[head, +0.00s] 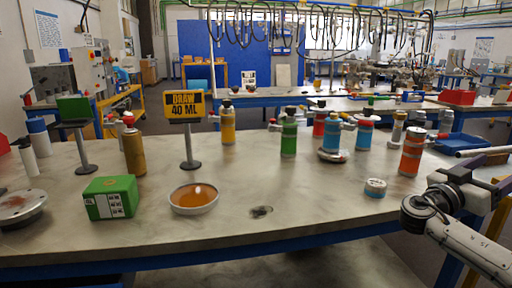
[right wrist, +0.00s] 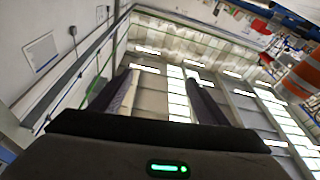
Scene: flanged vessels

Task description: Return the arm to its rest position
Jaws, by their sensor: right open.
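My right gripper (head: 487,174) is at the right edge of the head view, beyond the table's right end. In the right wrist view its two fingers (right wrist: 163,96) stand apart with nothing between them. They point up toward the windows and ceiling. The orange vessel with a grey band (head: 411,152) stands upright on the table to the left of this gripper, apart from it. An orange and grey banded shape (right wrist: 302,76) shows at the right of the wrist view. My left gripper is not in view.
The table (head: 330,220) holds several upright flanged vessels, including a green one (head: 289,138). A "DRAW 40 ML" sign (head: 185,106), a bowl of amber liquid (head: 194,198), a green box (head: 110,197) and a small blue-white round piece (head: 375,188) also stand there. The front middle is mostly clear.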

